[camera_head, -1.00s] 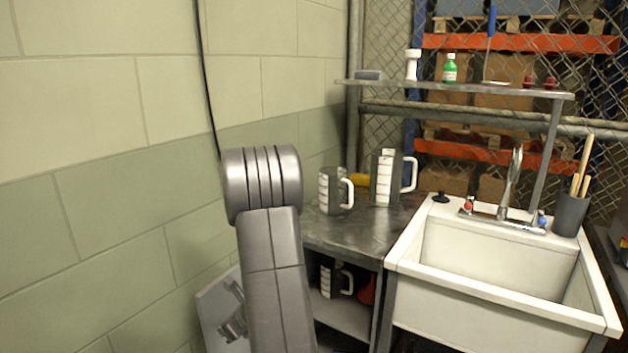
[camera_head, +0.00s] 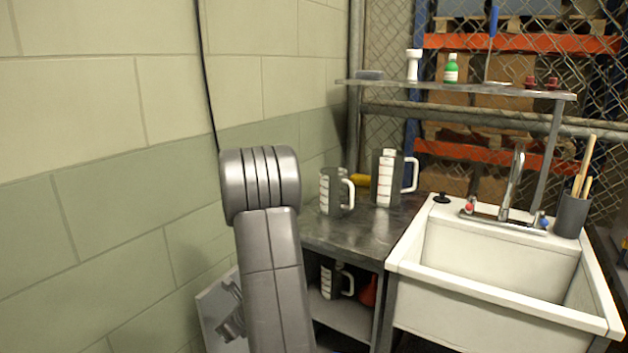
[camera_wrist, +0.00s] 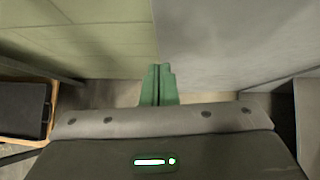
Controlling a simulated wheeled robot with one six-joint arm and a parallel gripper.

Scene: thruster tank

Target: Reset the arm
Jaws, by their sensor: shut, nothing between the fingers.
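My arm (camera_head: 268,250) stands in front of the block wall in the head view, folded upward with its rounded joint at the top. The gripper itself is hidden in that view. In the wrist view my gripper (camera_wrist: 157,84) shows as two green fingers, shut together with nothing between them. The fingers point toward the floor, between the green wall and a grey surface, and touch nothing that I can see.
A metal bench (camera_head: 352,238) with measuring jugs (camera_head: 331,191) stands right of my arm. A white sink (camera_head: 490,322) with a tap (camera_head: 512,185) is further right. A shelf (camera_head: 455,88) holds bottles above. The block wall (camera_head: 110,170) is close on the left.

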